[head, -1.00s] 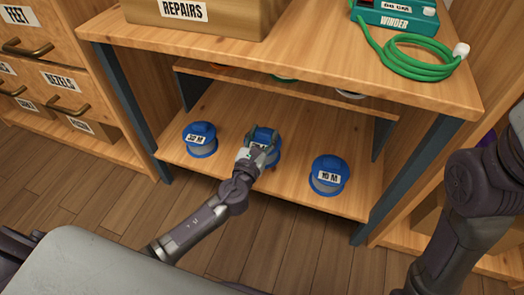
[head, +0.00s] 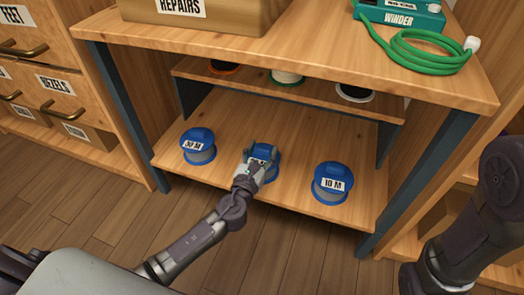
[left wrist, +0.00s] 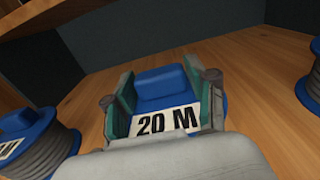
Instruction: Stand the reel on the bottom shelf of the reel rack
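The reel (head: 267,174) is blue with a grey winding and a white label that reads 20 M in the left wrist view (left wrist: 166,122). It stands upright at the middle front of the bottom shelf (head: 225,120) of the reel rack (head: 128,110). My left gripper (head: 261,153) comes from the front, with one finger on each side of the reel's blue top. In the left wrist view its pads (left wrist: 160,95) lie close against both sides, so it looks shut on the reel. My right arm is at the right edge; its gripper is out of view.
Another blue reel (head: 198,150) stands to the left and a 10 M reel (head: 330,186) to the right. Partly hidden reels (head: 287,77) sit on the shelf above. A green winder (head: 402,15) and a box marked REPAIRS (head: 235,14) are on top. The shelf behind is clear.

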